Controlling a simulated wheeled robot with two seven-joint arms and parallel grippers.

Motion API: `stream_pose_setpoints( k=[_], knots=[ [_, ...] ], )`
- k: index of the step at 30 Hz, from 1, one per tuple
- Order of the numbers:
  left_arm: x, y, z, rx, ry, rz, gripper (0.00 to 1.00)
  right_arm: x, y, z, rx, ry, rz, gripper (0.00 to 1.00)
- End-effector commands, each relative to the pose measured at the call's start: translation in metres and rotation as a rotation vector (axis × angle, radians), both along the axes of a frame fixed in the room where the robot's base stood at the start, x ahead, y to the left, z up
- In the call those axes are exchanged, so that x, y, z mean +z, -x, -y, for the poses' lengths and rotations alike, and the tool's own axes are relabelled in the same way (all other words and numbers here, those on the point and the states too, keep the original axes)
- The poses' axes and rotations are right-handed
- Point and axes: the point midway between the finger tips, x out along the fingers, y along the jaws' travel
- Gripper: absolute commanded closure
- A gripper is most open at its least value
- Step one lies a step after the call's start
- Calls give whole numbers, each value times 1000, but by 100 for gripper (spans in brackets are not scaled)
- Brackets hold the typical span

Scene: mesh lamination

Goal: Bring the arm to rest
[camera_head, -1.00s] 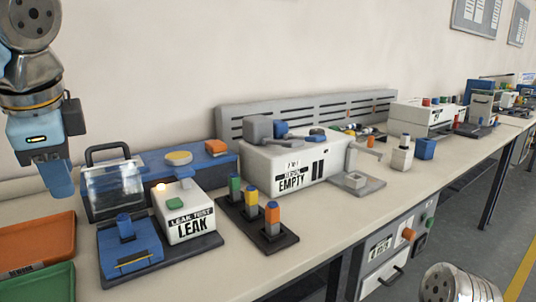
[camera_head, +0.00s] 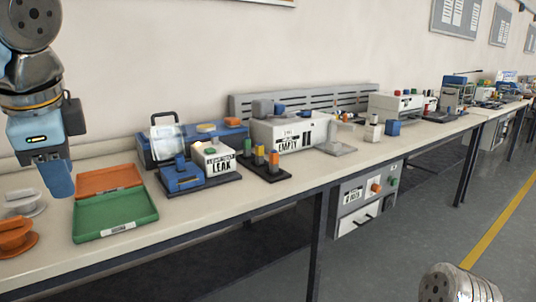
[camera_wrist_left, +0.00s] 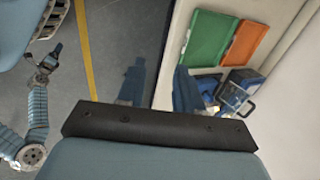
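My left arm hangs down at the left edge of the head view. Its gripper (camera_head: 60,180) points down, clear of the bench and empty. In the left wrist view its two dark blue fingers (camera_wrist_left: 158,85) stand apart with nothing between them. A metal link of my right arm (camera_head: 458,284) shows at the bottom right of the head view.
A cabinet (camera_head: 365,200) sits under the bench. The grey floor (camera_head: 420,220) in front is open.

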Motion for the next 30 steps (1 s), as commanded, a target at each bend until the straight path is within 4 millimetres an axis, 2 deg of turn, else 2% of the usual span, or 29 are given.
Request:
stream_pose_setpoints(
  k=[2, 11, 17, 20, 23, 25, 29, 30],
  knots=[
    [0, -1, 0, -1, 0, 0, 65, 0, 0, 0, 0, 0, 0, 4],
    [-28, -41, 24, -23, -10, -1, 65, 0, 0, 0, 0, 0, 0, 4],
    [-64, -79, 47, -45, -6, -7, 65, 0, 0, 0, 0, 0, 0, 4],
    [-90, -102, 61, -58, 5, -12, 65, 0, 0, 0, 0, 0, 0, 4],
    [-127, -128, 79, -70, 27, -26, 65, 0, 0, 0, 0, 0, 0, 4],
    [-163, -147, 93, -76, 54, -39, 65, 0, 0, 0, 0, 0, 0, 4],
    [-252, -177, 123, -68, 138, -82, 65, 0, 0, 0, 0, 0, 0, 4],
    [-281, -182, 131, -57, 173, -96, 65, 0, 0, 0, 0, 0, 0, 4]
  ],
)
